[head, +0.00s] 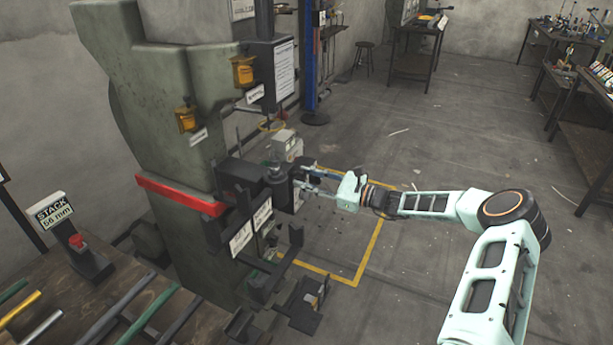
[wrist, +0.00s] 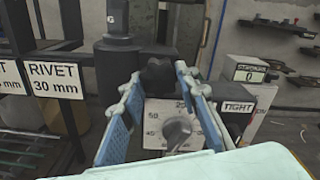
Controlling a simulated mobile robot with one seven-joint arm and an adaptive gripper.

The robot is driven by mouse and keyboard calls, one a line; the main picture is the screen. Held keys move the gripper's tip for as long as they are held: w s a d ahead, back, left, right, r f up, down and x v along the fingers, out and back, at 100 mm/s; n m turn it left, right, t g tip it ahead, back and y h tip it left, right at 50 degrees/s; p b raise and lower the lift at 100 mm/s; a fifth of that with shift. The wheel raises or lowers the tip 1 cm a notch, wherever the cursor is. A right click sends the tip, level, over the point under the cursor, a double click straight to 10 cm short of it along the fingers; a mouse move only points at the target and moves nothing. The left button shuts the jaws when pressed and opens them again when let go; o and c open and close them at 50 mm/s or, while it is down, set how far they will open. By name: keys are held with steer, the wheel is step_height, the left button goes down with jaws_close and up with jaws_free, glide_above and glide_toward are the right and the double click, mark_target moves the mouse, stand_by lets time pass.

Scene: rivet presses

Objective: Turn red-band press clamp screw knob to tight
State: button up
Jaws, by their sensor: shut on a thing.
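The press with the red band (head: 180,194) stands left of centre in the head view. My gripper (head: 304,181) reaches its dark head from the right. In the wrist view, my gripper (wrist: 158,74) has its two blue-padded fingers on either side of a black lobed knob (wrist: 157,76) and is shut on it. Below the knob is a white dial plate (wrist: 155,112) with numbers and a grey pointer knob (wrist: 178,130). A "TIGHT" sign (wrist: 238,106) is right of the fingers. The knob cannot be made out in the head view.
A counter box (wrist: 245,70) reading 0 stands right of the knob. "RIVET 30 mm" sign (wrist: 54,80) hangs at left. A workbench with rods (head: 110,310) and a "STACK 56 mm" sign (head: 54,211) are at lower left. Floor right of the yellow line (head: 372,250) is clear.

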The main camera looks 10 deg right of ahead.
steer(key=shift+m, duration=0.6)
steer(key=o, duration=1.2)
steer(key=shift+c, duration=0.2)
steer(key=shift+s, duration=0.1)
steer(key=v, duration=1.2)
steer(key=shift+a, duration=0.1)
